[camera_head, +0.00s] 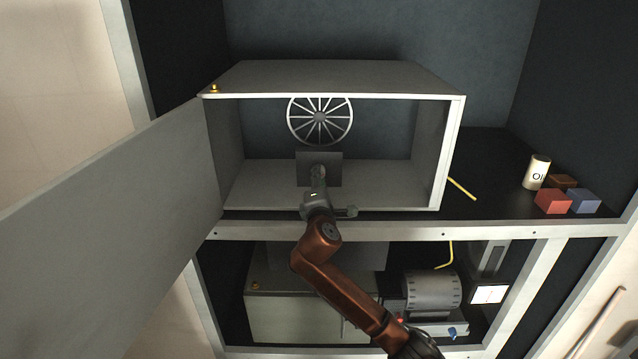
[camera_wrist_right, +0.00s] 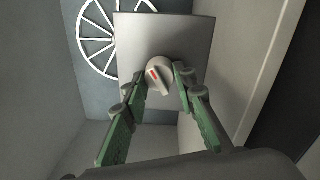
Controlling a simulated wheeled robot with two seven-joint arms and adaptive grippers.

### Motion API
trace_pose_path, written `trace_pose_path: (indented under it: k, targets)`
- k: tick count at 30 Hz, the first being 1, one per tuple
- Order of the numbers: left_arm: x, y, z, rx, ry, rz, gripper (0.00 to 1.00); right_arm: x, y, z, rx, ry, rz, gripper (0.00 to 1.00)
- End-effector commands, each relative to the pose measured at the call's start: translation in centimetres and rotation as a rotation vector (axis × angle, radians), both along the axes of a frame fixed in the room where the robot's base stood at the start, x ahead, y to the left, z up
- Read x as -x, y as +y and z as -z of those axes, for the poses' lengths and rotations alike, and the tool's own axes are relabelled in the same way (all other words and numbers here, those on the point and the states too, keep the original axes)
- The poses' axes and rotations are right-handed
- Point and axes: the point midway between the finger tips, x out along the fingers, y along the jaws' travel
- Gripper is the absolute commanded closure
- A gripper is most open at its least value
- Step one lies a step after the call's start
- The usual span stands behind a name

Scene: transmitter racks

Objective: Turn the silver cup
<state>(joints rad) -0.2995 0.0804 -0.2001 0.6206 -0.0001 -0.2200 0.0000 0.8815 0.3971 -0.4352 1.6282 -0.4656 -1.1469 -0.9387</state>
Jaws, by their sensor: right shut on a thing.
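A rounded silver-grey cup-shaped knob (camera_wrist_right: 159,77) with a red mark sits on a grey plate (camera_wrist_right: 165,40) inside the open cabinet. In the head view the plate (camera_head: 304,168) stands low in the cabinet, in front of the back wall, and my gripper mostly hides the knob. My right gripper (camera_head: 318,175) reaches into the cabinet. In the right wrist view my right gripper (camera_wrist_right: 160,80) has its green-padded fingers on either side of the knob, shut on it. The knob's red mark faces the upper left there. My left gripper is not in view.
The cabinet (camera_head: 453,150) has its door (camera_head: 120,225) swung open to the left. A spoked wheel (camera_head: 320,121) is behind the plate. A pale can (camera_head: 537,172), a red block (camera_head: 552,202) and a blue block (camera_head: 583,201) stand right. The lower shelf holds a motor-like cylinder (camera_head: 432,290).

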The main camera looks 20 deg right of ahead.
Motion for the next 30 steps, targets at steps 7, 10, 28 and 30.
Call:
trace_pose_path:
  k: [7, 10, 28, 30]
  targets:
    - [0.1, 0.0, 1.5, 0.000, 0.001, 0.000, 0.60, 0.0, 0.0, 0.2, -0.227, -0.065, 0.001, 0.99]
    - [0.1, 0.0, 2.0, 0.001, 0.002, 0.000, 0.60, 0.0, 0.0, 0.2, -0.318, -0.090, 0.001, 0.99]
    - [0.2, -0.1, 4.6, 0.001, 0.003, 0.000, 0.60, -0.1, 0.1, 0.2, -0.866, -0.247, 0.001, 0.99]
    - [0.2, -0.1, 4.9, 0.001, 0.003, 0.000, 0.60, -0.1, 0.2, 0.2, -0.930, -0.264, 0.001, 0.99]
